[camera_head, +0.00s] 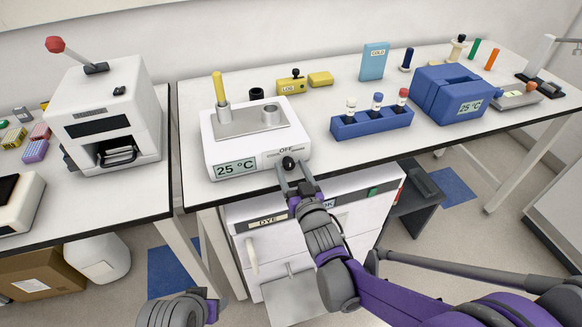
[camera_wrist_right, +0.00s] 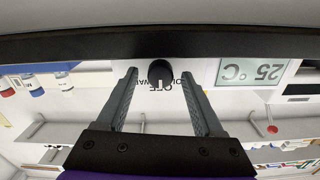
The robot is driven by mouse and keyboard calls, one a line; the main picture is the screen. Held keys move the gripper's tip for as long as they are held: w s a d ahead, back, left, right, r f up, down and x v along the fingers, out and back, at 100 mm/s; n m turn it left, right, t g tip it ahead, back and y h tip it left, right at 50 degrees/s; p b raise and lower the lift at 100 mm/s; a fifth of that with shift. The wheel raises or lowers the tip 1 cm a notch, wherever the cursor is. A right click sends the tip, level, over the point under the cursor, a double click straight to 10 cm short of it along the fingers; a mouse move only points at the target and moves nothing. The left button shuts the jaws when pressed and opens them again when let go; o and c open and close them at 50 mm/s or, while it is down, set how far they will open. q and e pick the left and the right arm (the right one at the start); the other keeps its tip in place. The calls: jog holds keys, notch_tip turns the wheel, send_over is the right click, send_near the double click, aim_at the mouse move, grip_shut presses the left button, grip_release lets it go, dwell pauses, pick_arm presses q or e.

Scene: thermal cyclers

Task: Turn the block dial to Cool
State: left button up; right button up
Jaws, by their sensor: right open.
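The block heater (camera_head: 208,150) is a white box with a grey top plate on the middle table, and its display reads 25 °C. Its black dial (camera_head: 289,162) is on the front face below the word OFF.
A yellow-handled tool (camera_head: 220,90) stands in the heater's top. A blue tube rack (camera_head: 372,122) and a blue box reading 25 °C (camera_head: 450,92) stand to the right. A white machine (camera_head: 105,112) is on the left table. White drawers (camera_head: 300,230) are below.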

jog(key=shift+w+a, duration=0.1)
jog(key=shift+w, duration=0.2)
grip_shut()
dwell(0.5)
jog(key=n, duration=0.4)
jog(key=shift+n, duration=2.4)
